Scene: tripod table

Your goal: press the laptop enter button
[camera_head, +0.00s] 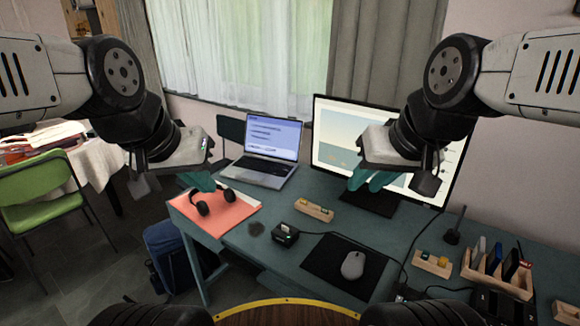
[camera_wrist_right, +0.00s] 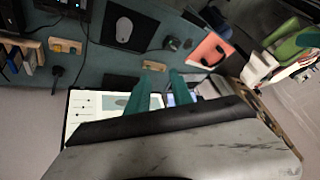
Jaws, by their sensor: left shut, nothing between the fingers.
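The open laptop (camera_head: 262,148) stands at the back left of the teal desk, its screen lit blue and its keyboard facing up. The enter key is too small to make out. My left gripper (camera_head: 198,183) is in front and left of the laptop in the head view, above the red mat, with its teal fingers shut and empty. My right gripper (camera_head: 370,181) is to the right of the laptop, in front of the monitor. In the right wrist view its two teal fingers (camera_wrist_right: 162,75) are apart with nothing between them. Neither gripper appears to touch the laptop.
A monitor (camera_head: 330,135) stands right of the laptop. Black headphones (camera_head: 213,203) lie on the red mat (camera_head: 186,209). A wooden tray (camera_head: 314,210), a small black box (camera_head: 285,236), and a mouse (camera_head: 353,265) on a dark pad are nearer. Wooden holders (camera_head: 497,272) are at right.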

